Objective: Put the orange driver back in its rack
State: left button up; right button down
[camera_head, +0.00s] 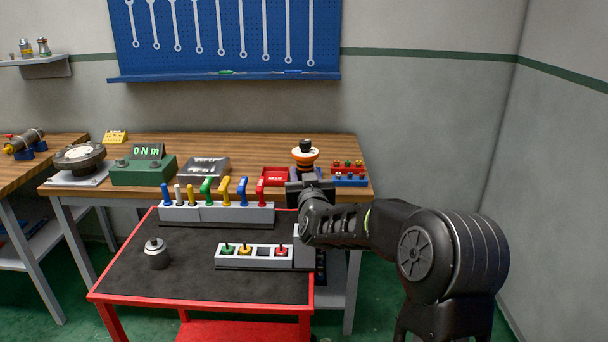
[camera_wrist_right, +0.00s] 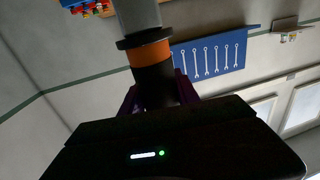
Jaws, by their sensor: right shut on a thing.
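The orange driver (camera_wrist_right: 149,52) is in the right wrist view, with a black grip, an orange band, a dark collar and a grey barrel that runs out of the frame's top. My right gripper (camera_head: 308,188) is shut on its black part and is over the right end of the cart; its dark fingers show beside the grip in the wrist view (camera_wrist_right: 160,92). The low grey rack (camera_head: 228,263) on the cart has green, yellow and red positions with black tops, and a dark position between yellow and red. A pale block stands at its right end, below the gripper. My left gripper is not in view.
A second rack (camera_head: 235,215) with several coloured handles stands behind on the red cart (camera_head: 130,298). The cart's front left is clear.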

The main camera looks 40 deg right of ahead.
jog(key=shift+f+b, duration=4.65)
dwell(3.3)
